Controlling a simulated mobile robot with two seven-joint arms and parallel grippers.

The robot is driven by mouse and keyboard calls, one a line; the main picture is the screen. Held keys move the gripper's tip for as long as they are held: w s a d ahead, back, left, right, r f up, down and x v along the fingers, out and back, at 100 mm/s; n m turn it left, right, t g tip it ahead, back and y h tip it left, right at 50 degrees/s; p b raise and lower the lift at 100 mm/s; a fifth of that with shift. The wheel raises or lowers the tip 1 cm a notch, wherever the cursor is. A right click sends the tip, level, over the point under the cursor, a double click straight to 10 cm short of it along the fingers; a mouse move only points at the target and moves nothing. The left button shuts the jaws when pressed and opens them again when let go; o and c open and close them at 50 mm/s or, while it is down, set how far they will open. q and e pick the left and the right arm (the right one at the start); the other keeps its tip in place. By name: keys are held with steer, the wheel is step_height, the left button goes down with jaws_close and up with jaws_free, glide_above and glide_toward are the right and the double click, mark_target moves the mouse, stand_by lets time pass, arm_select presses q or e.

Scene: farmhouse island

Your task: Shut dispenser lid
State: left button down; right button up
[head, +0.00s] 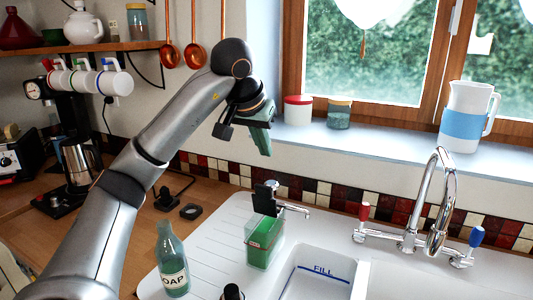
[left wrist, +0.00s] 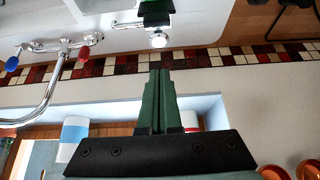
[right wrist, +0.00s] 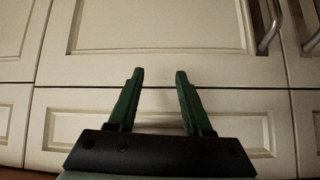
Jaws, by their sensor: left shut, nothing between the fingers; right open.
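The dispenser (head: 263,243) is a box with green contents, standing on the white sink surround left of the basin. Its black lid (head: 267,200) appears to stand upright above the box, next to a chrome spout (head: 292,208). Part of the dispenser shows upside down at the top of the left wrist view (left wrist: 157,14). My left gripper (head: 266,150) is shut and empty, in the air above and behind the dispenser, apart from it. Its green fingers are together in its wrist view (left wrist: 160,76). My right gripper (right wrist: 158,75) is open and empty before cream cabinet fronts.
A soap bottle (head: 172,262) stands left of the dispenser. The chrome tap (head: 437,205) is to the right. The windowsill (head: 380,143) holds two jars and a jug (head: 466,117). A coffee machine (head: 72,140) stands at the left, and copper ladles (head: 194,55) hang behind.

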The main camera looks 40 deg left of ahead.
mark_target(271, 183)
arm_select(q)
steer(key=x, duration=0.7)
steer(key=shift+w+f, duration=0.1)
steer(key=shift+f, duration=0.6)
steer(key=shift+s+d+f+b, duration=0.1)
steer(key=shift+s+d, duration=0.1)
steer(key=shift+s, duration=0.35)
steer(key=shift+s+d+f+b, duration=0.1)
steer(key=shift+s+d, duration=0.05)
steer(key=shift+s, duration=0.4)
steer(key=shift+s+d+f+b, duration=0.1)
steer(key=shift+s+d, duration=0.1)
steer(key=shift+s, duration=0.35)
